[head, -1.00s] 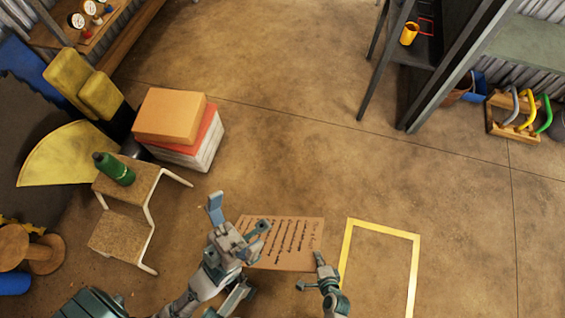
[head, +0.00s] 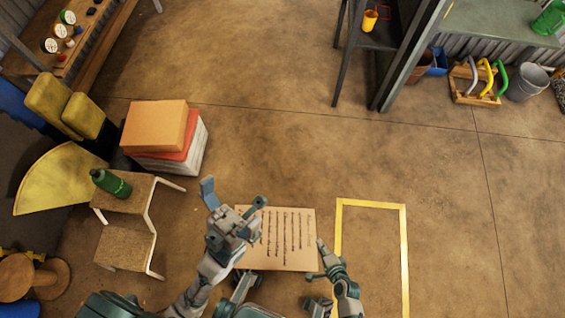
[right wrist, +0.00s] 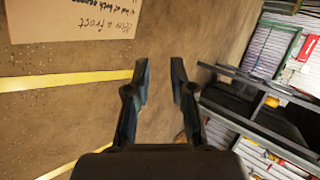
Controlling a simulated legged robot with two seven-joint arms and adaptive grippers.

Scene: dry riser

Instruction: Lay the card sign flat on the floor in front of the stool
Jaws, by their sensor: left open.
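The card sign (head: 285,240) is a tan sheet with dark handwriting, face up, right of the stool in the head view. It looks level with the floor, but I cannot tell whether it rests fully on it. A corner of it shows in the right wrist view (right wrist: 70,20). My left gripper (head: 234,194) is open over the card's left edge and hides part of it. My right gripper (head: 314,260) is open by the card's right edge; its jaws (right wrist: 162,62) are empty. The two-step stool (head: 126,248) has brown treads and white legs.
A yellow tape outline (head: 404,250) marks the floor right of the card. The floor beyond the card is clear. A dark shelf frame (head: 410,60) stands at the back right.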

